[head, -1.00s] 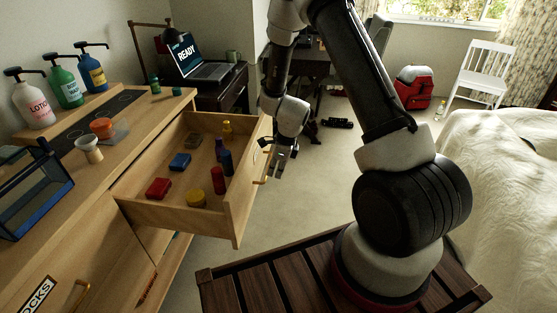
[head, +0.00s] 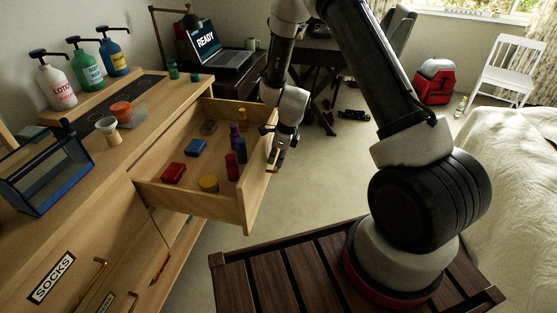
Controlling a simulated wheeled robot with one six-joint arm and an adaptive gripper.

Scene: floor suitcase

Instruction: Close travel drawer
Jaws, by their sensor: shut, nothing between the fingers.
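The wooden travel drawer (head: 190,197) is pulled out from the dresser and stands open. Inside lie a red box (head: 174,173), a blue box (head: 196,147), a yellow round item (head: 208,184) and several small bottles. My gripper (head: 275,160) is shut and empty at the outer side of the drawer's front panel (head: 262,180), by its brass handle. Its fingertips are small and partly hidden against the handle, so I cannot tell whether they touch it.
The dresser top holds several pump bottles (head: 88,68), a cup (head: 108,127) and a blue-edged glass case (head: 45,175). A lower drawer is labelled SOCKS (head: 50,277). A bed (head: 510,170) stands at right. Carpet (head: 315,190) beyond the drawer front is clear.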

